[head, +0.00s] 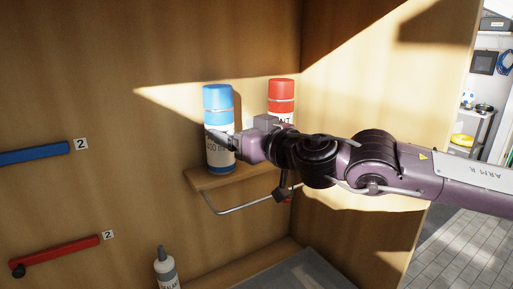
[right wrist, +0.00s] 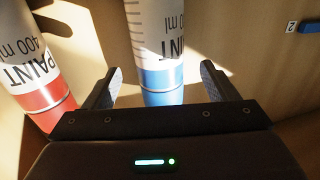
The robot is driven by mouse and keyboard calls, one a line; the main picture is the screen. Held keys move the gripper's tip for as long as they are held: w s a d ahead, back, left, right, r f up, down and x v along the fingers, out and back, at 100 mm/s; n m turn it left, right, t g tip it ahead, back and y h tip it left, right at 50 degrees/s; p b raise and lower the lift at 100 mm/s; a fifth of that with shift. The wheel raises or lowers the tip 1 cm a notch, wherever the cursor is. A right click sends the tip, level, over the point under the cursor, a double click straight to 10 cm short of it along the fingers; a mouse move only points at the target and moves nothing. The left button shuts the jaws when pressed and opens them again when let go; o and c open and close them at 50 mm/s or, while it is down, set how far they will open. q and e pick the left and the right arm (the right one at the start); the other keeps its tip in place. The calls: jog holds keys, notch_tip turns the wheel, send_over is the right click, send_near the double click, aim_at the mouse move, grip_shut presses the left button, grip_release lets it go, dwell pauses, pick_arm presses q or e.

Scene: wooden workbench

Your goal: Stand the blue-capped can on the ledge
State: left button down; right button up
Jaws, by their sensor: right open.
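The blue-capped can (head: 218,99) stands upright on the wooden ledge (head: 205,181), toward its left side. My right gripper (head: 231,137) is open beside the can, and one finger overlaps the can's front in the head view. In the right wrist view the blue-capped can (right wrist: 158,50) appears upside down between the two spread fingers of my right gripper (right wrist: 162,72), with a gap on each side. How deep it sits between them I cannot tell. My left gripper is not in view.
A red-capped can (head: 281,92) stands behind my right gripper; it also shows left in the right wrist view (right wrist: 30,75). A metal rail (head: 240,207) runs below the ledge. A grey bottle (head: 164,268) stands lower. Blue (head: 35,153) and red (head: 60,254) bars are on the wall.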

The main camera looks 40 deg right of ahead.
jog(key=shift+s+d+b, duration=0.2)
jog(key=shift+s+b, duration=0.4)
jog(key=shift+s, duration=0.75)
jog(key=shift+s+d+b, duration=0.2)
jog(key=shift+s+b, duration=0.35)
jog(key=shift+s, duration=0.8)
